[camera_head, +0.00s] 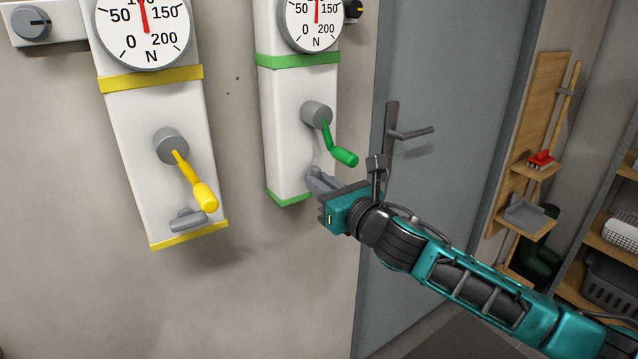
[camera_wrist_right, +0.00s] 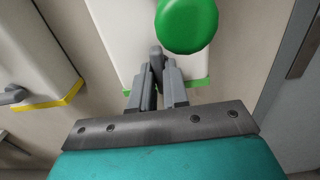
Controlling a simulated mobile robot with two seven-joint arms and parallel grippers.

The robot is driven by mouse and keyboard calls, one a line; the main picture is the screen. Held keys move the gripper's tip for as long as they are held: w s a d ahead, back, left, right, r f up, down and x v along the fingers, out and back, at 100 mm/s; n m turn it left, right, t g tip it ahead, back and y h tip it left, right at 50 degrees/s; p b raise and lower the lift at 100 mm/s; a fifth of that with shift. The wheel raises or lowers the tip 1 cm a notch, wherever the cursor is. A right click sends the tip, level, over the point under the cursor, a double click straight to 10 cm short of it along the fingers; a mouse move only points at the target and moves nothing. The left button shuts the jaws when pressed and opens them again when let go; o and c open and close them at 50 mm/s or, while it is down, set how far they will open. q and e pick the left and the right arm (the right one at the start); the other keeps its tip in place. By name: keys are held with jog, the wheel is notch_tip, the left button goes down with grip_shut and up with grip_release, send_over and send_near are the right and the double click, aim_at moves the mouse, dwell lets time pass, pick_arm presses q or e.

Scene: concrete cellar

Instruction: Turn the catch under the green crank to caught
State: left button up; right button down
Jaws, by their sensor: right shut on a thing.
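The green crank (camera_head: 343,155) hangs from a grey hub on the white box with green bands, its handle pointing down and to the right. Its round green end fills the top of the right wrist view (camera_wrist_right: 187,24). Below it is the grey catch (camera_head: 315,172), mostly hidden by my right gripper (camera_head: 318,184). In the right wrist view the fingers (camera_wrist_right: 160,88) are shut on the catch (camera_wrist_right: 155,56), whose grey upper part shows between and beyond them. I cannot tell its exact angle. My left gripper is not in view.
A similar white box with a yellow crank (camera_head: 193,180) and its own grey catch (camera_head: 187,220) is at the left. Dials top both boxes. A grey door with a lever handle (camera_head: 411,133) stands right of the green box. Shelves are at the far right.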

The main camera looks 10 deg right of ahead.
jog(key=shift+m+p, duration=0.7)
jog(key=shift+m, duration=1.6)
jog(key=m, duration=0.4)
jog(key=shift+m, duration=0.3)
